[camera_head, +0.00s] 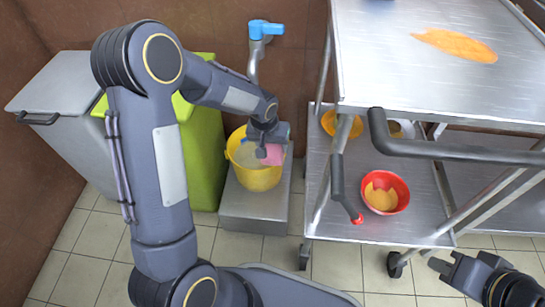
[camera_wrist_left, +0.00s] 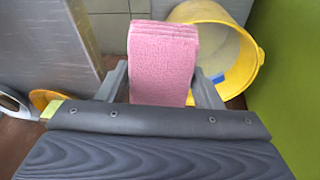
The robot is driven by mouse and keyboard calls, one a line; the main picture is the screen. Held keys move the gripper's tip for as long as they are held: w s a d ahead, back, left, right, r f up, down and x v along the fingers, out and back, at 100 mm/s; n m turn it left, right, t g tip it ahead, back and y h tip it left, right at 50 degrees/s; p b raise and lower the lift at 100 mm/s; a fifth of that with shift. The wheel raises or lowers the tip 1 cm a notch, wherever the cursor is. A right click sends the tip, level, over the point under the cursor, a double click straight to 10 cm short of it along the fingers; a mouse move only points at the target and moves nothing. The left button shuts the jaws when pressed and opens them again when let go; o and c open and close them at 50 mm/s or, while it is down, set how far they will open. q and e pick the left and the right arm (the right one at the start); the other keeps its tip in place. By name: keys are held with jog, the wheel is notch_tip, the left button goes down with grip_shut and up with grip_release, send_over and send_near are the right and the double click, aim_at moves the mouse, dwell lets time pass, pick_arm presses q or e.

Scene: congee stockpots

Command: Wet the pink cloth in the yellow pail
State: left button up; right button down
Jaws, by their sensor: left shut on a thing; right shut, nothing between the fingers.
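The yellow pail (camera_head: 255,180) stands on a low grey block, with greyish contents that look like water; it also shows in the wrist view (camera_wrist_left: 247,72). The folded pink cloth (camera_head: 273,155) is held at the right side of the pail's mouth and covers part of its rim. In the wrist view the cloth (camera_wrist_left: 162,62) stands between the two fingers and overlaps the pail's edge. My left gripper (camera_head: 267,143) is shut on the cloth. I cannot tell whether the cloth touches the water. My right gripper (camera_head: 436,264) is shut and empty at the lower right.
A blue-handled tap (camera_head: 264,31) rises behind the pail. A lime green bin (camera_head: 205,150) stands left of it. A steel cart (camera_head: 440,85) on the right carries a red bowl (camera_head: 398,190) on its lower shelf and an orange stain (camera_head: 457,45) on top.

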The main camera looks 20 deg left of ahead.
pick_arm(q)
jog(key=shift+w+a+f, duration=0.5)
jog(key=shift+w+a, duration=0.1)
jog(key=shift+a, duration=0.15)
jog(key=w+a+f, duration=0.3)
jog(key=w+a, duration=0.2)
jog(key=a, duration=0.1)
jog(key=s+a+b+x, duration=0.1)
jog(key=s+b+x, duration=0.2)
jog(key=x, duration=1)
jog(key=shift+a+f+b, duration=0.2)
jog(key=shift+f+b, duration=0.15)
jog(key=shift+b, duration=1.45)
jog(key=shift+r, duration=0.1)
jog(key=w+d+p+v, duration=0.1)
jog(key=w+p+v, duration=0.2)
jog(key=p+v, duration=0.7)
jog(key=shift+w+v, duration=0.25)
jog(key=shift+v, duration=2.3)
jog(key=shift+r, duration=0.1)
